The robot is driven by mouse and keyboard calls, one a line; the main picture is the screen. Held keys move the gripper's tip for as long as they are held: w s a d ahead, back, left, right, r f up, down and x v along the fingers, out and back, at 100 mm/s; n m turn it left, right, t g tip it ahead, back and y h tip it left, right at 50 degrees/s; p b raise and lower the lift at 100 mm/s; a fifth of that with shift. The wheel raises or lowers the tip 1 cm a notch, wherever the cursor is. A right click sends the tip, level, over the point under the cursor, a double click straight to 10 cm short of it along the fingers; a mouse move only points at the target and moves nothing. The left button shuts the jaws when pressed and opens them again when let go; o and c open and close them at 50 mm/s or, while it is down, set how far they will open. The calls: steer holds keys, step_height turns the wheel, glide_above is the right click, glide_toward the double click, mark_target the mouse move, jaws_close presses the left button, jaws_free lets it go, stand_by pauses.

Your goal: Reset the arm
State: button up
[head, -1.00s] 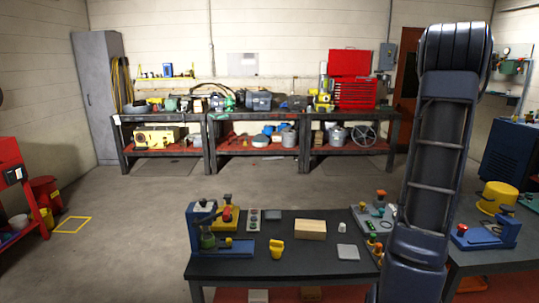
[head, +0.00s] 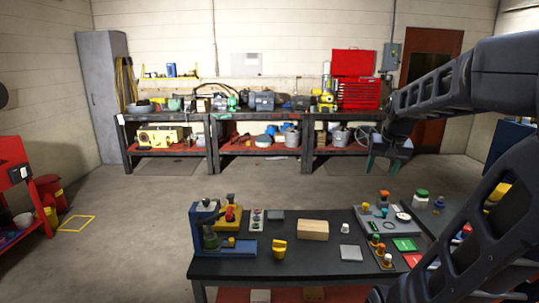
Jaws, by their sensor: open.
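My arm (head: 430,92) reaches in from the right edge of the head view, with its elbow out of frame. Its far part runs leftward and the wrist bends down. My gripper (head: 384,168) hangs from the wrist, pointing down, with its fingers apart and nothing seen between them. It appears in front of the far shelving bench and above the near table's back right corner in the picture. A lower arm link (head: 470,255) crosses the bottom right and hides part of the right-hand table.
The near dark table (head: 225,268) holds a blue press (head: 207,232), a wooden block (head: 313,230), a yellow piece (head: 279,249) and a control panel (head: 388,219). A jar (head: 421,196) stands right of the panel. Open floor (head: 150,200) lies beyond and left.

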steer(key=s+a+f+n+t, duration=0.1)
steer(key=s+a+f+n, duration=0.1)
steer(key=s+a, duration=0.4)
steer(key=s+f, duration=0.1)
steer(key=s, duration=0.3)
steer(key=shift+a+n, duration=0.15)
steer(key=shift+n, duration=0.15)
